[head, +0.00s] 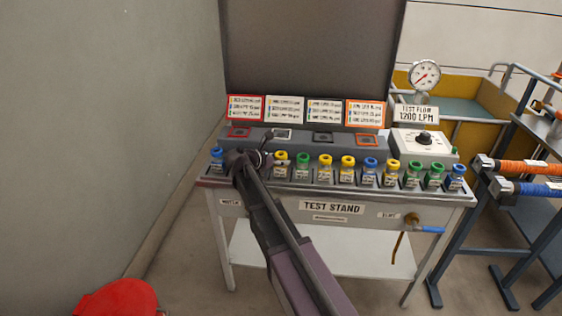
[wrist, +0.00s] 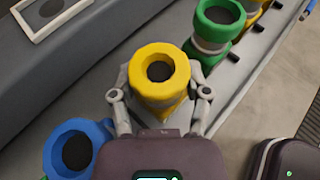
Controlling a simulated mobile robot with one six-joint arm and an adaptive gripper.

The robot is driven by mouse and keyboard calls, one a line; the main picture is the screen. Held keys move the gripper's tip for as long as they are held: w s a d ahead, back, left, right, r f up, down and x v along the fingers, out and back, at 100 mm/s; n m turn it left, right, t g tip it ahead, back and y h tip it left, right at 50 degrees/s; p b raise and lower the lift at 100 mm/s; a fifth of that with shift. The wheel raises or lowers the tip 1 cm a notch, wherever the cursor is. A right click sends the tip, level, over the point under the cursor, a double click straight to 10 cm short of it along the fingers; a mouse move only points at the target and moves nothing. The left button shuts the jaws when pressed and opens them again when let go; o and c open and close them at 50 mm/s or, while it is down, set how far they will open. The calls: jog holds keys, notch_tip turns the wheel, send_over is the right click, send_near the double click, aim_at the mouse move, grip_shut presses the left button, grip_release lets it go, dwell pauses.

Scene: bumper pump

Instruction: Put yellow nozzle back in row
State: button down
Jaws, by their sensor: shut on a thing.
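My gripper (wrist: 160,97) is shut on a yellow nozzle (wrist: 159,72), with one finger on each side of it. The nozzle stands about upright in the wrist view, between a blue nozzle (wrist: 77,150) at lower left and a green nozzle (wrist: 217,24) at upper right. In the head view my gripper (head: 262,157) is over the left part of the nozzle row, and a yellow nozzle (head: 281,158) shows just right of it. Whether the held nozzle's base touches the row's surface is hidden.
The row of blue, green and yellow nozzles runs along the front of the test stand (head: 440,198). Behind it are framed square spots (head: 323,138) and label cards (head: 285,108). A control box with a knob (head: 424,139) and a gauge (head: 424,76) stand at right.

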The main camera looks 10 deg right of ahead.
jog(key=shift+f, duration=0.15)
jog(key=shift+c, duration=1.7)
grip_release()
jog(key=shift+r, duration=0.25)
jog(key=p+v, duration=0.4)
jog(key=v, duration=0.8)
jog(key=shift+p, duration=0.3)
jog(key=shift+d, duration=0.1)
